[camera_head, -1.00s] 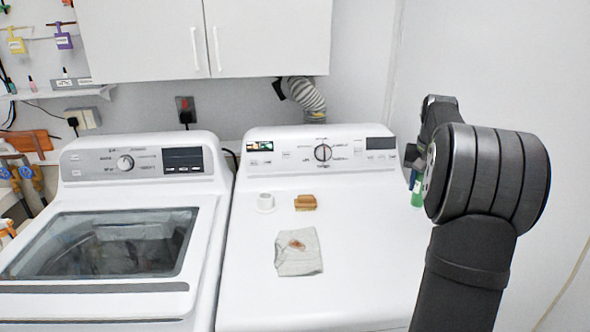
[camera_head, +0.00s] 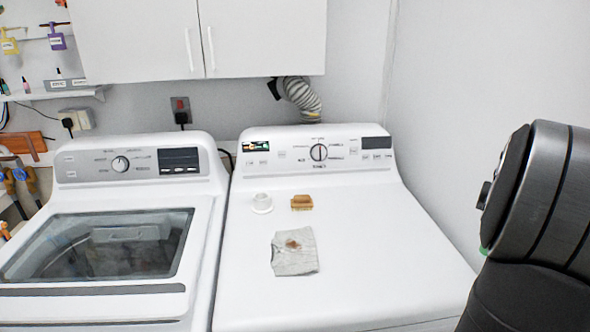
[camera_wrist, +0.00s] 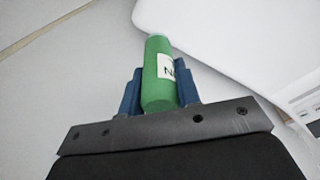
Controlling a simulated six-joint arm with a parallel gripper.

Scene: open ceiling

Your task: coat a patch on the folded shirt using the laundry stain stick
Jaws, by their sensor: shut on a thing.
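A grey folded shirt (camera_head: 294,262) lies on top of the right-hand white machine, with a brown stain (camera_head: 292,244) on its upper part. In the wrist view my gripper (camera_wrist: 160,88) is shut on a green stick with a white label (camera_wrist: 158,70), held between its blue fingers. The label is only partly readable. In the head view my arm is at the far right, away from the shirt; my gripper and the stick's body are hidden behind it there, with only a sliver of green showing.
A white cup-like item (camera_head: 262,203) and a brown-and-tan block (camera_head: 301,202) stand behind the shirt on the right-hand machine (camera_head: 385,255). A glass-lidded washer (camera_head: 110,318) is on the left. The machine top right of the shirt is clear.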

